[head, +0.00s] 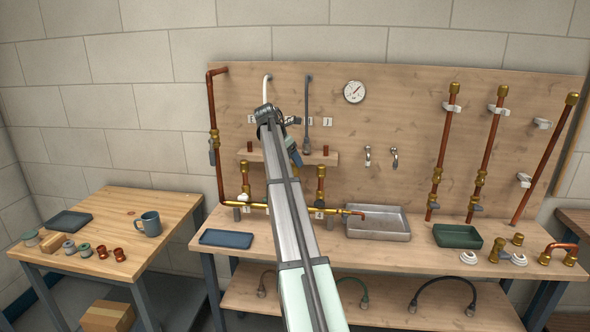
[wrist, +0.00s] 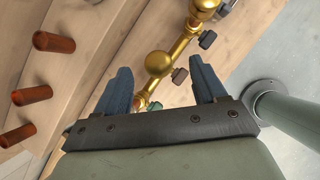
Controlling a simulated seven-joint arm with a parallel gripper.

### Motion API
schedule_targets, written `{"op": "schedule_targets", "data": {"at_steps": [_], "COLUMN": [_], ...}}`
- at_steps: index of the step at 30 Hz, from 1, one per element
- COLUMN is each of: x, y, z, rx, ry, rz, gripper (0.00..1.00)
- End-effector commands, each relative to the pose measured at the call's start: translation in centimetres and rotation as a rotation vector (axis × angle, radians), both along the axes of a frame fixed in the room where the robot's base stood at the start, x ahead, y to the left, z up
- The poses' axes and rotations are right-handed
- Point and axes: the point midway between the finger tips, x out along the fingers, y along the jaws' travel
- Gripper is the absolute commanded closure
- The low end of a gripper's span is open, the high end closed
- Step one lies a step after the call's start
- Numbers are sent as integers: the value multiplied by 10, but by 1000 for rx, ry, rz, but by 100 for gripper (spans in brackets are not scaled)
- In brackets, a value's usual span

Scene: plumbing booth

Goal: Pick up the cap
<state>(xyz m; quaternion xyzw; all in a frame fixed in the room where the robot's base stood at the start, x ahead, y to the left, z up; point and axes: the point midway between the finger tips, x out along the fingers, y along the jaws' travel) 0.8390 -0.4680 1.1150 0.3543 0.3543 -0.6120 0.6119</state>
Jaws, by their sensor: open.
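A rounded brass piece that looks like the cap (wrist: 158,65) shows in the wrist view, between and beyond my fingertips. It lies over a brass pipe run (wrist: 185,40); I cannot tell how it joins the pipe. My gripper (wrist: 160,70) is open, with a blue finger on either side of the cap in the picture and nothing held. In the head view my gripper (head: 294,153) is partly hidden by my arm, in front of the shelf on the wooden board. I cannot single out the same cap in the head view because my arm covers part of that area.
Copper stubs (wrist: 54,42) stand on the left in the wrist view. A metal tray (head: 377,222), a green tray (head: 458,237) and loose fittings are on the bench. Brass-topped pipes (head: 445,140) stand at right. A side table (head: 115,225) holds a mug (head: 150,223).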

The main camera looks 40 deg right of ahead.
Motion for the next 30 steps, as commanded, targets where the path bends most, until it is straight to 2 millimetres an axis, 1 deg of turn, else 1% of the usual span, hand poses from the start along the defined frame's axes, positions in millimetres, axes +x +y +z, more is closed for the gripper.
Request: {"op": "schedule_targets", "data": {"at_steps": [6,10,13,19,30], "x": [3,3,3,3,3], "y": [-9,-17,-19,-20,-20], "z": [-25,-38,-43,-43,-43], "rx": [1,1,0,0,0], "ry": [1,1,-1,-1,0], "rz": [0,0,0,0,0], "gripper": [30,30,30,30,65]}}
